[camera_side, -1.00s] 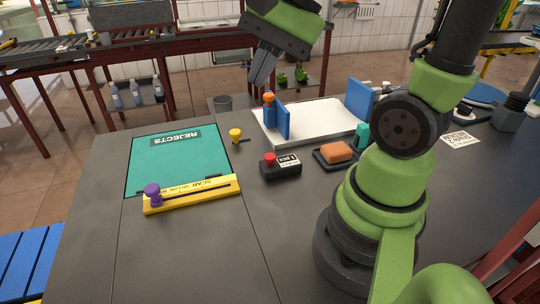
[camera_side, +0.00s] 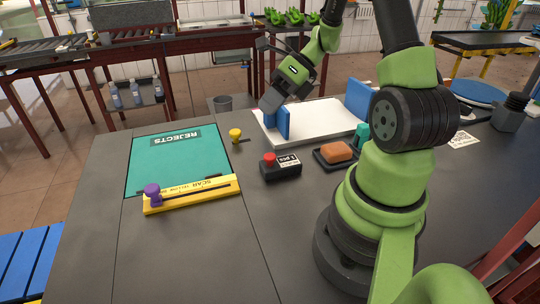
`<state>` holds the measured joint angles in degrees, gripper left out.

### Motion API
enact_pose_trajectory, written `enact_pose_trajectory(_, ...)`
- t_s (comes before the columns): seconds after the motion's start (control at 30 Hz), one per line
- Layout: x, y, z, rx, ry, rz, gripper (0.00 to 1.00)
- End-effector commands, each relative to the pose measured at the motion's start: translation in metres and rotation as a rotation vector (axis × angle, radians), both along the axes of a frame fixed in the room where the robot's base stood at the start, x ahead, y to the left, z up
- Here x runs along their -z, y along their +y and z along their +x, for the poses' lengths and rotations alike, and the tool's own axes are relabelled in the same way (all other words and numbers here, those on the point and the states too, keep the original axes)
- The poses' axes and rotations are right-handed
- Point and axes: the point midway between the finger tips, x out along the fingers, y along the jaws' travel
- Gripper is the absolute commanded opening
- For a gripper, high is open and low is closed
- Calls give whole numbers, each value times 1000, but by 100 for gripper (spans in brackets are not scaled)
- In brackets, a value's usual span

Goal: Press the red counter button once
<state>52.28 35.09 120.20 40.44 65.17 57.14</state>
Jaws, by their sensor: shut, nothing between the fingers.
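The red counter button (camera_side: 269,158) sits on top of a small black box (camera_side: 281,172) with a white label, on the dark table. My gripper (camera_side: 269,106) is shut and empty, pointing down at the left end of the white tray. It is behind the red button and well above it in the picture, apart from it.
A blue upright panel (camera_side: 283,122) stands close beside the gripper on the white tray (camera_side: 318,112). A yellow knob (camera_side: 236,134) is left of the button. An orange sponge-like block (camera_side: 336,151) lies in a black dish to the right. The teal REJECTS mat (camera_side: 150,170) and yellow slider bar (camera_side: 205,192) are left.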

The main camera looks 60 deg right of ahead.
Motion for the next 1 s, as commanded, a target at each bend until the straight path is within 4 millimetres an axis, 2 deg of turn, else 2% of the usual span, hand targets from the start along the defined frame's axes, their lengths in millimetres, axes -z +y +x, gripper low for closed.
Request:
enact_pose_trajectory(0.2, 1, 0, 0, -4, -1, -2, 0)
enact_pose_trajectory(0.33, 9, 1, 0, -5, 1, 1, 0)
enact_pose_trajectory(0.7, 60, 1, -1, -6, 3, 1, 0)
enact_pose_trajectory(1.0, 85, 1, 0, -6, 0, -2, 0)
